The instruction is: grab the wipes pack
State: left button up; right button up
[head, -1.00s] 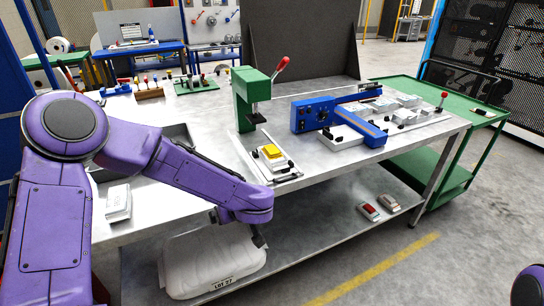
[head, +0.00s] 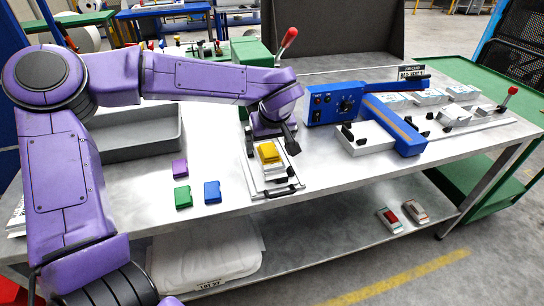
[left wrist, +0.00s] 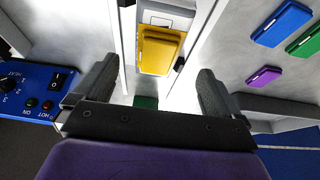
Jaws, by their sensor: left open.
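A yellow pack (head: 268,152), which I take to be the wipes pack though no label is legible, lies on a pale block (head: 274,170) in a metal fixture on the bench. It also shows in the left wrist view (left wrist: 160,50), beyond the fingers and roughly midway between them. My left gripper (head: 271,142) is open and empty, just behind and above the yellow pack; it also shows in the left wrist view (left wrist: 157,76). Neither finger visibly touches the pack. My right gripper is out of view.
Purple (head: 179,168), green (head: 183,197) and blue (head: 212,191) packs lie to the left. A grey tray (head: 130,146) is behind them. A blue heat unit (head: 335,108) stands to the right. A green press (head: 250,52) with a red-knobbed lever is behind my gripper.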

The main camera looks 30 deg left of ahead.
aim_at(270, 151)
pick_arm(q)
jog(key=x, duration=0.5)
jog(key=shift+w+d+f, duration=0.1)
jog(key=shift+d+f, duration=0.15)
jog(key=shift+f, duration=0.25)
jog(key=shift+a+f, duration=0.15)
jog(key=shift+f, duration=0.1)
jog(key=c, duration=1.1)
